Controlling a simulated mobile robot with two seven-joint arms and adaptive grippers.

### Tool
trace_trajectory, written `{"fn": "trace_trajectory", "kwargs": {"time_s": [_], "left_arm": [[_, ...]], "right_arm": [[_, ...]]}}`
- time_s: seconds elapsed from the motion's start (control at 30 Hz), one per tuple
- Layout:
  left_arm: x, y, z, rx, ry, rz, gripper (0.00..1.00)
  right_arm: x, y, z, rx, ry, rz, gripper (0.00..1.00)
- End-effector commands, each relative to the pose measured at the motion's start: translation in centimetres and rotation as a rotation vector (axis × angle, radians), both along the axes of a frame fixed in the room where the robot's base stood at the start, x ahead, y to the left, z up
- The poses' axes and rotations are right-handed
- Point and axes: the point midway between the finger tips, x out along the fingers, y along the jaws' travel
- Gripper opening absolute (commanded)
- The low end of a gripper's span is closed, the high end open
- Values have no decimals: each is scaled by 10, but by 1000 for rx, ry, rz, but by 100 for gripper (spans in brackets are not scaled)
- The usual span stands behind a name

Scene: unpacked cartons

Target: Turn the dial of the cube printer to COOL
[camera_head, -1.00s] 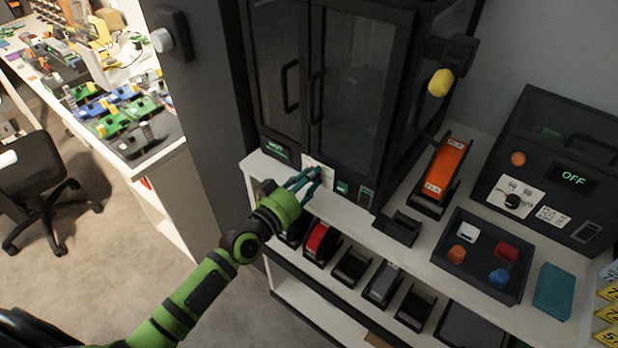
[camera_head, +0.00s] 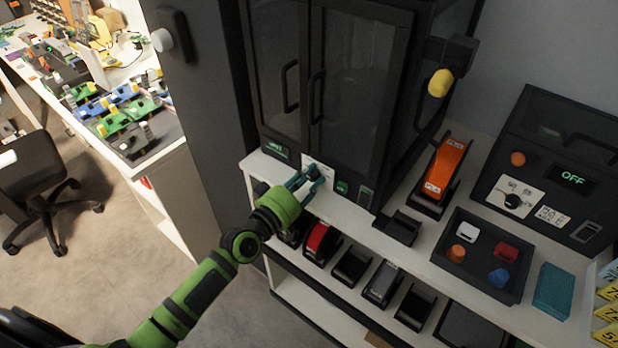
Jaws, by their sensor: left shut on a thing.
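A tall dark cabinet (camera_head: 352,90) with two glass doors, which appears to be the cube printer, stands on a white bench. A white dial plate (camera_head: 324,161) sits low on its front, left of a small green button (camera_head: 342,188). My left gripper (camera_head: 314,176) is shut on the dark dial (camera_head: 311,169) on this plate. The fingers partly hide the plate, and its marks are too small to read. A small green display (camera_head: 275,151) is left of the plate, also unreadable. My right gripper is not in view.
A dark box (camera_head: 555,165) at the right has its own dial (camera_head: 512,200) and a display reading OFF (camera_head: 572,178). A black tray (camera_head: 440,262) with coloured knobs and an orange device (camera_head: 446,168) stand on the bench. Several dark devices fill the shelf below.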

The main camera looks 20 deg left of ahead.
Motion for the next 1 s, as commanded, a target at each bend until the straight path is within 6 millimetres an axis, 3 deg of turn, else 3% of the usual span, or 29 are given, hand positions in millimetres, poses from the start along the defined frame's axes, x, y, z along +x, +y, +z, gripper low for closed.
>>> {"fn": "trace_trajectory", "kwargs": {"time_s": [0.47, 0.5, 0.57, 1.0], "left_arm": [[2, 2, 5, -22, -4, 6, 0], [2, 2, 5, -22, -4, 6, 32], [2, 2, 5, -21, -4, 6, 52], [-7, 4, 1, -16, 3, 3, 52]], "right_arm": [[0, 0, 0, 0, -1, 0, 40], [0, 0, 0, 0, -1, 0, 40], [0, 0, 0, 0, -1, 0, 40], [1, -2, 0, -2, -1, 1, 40]]}}
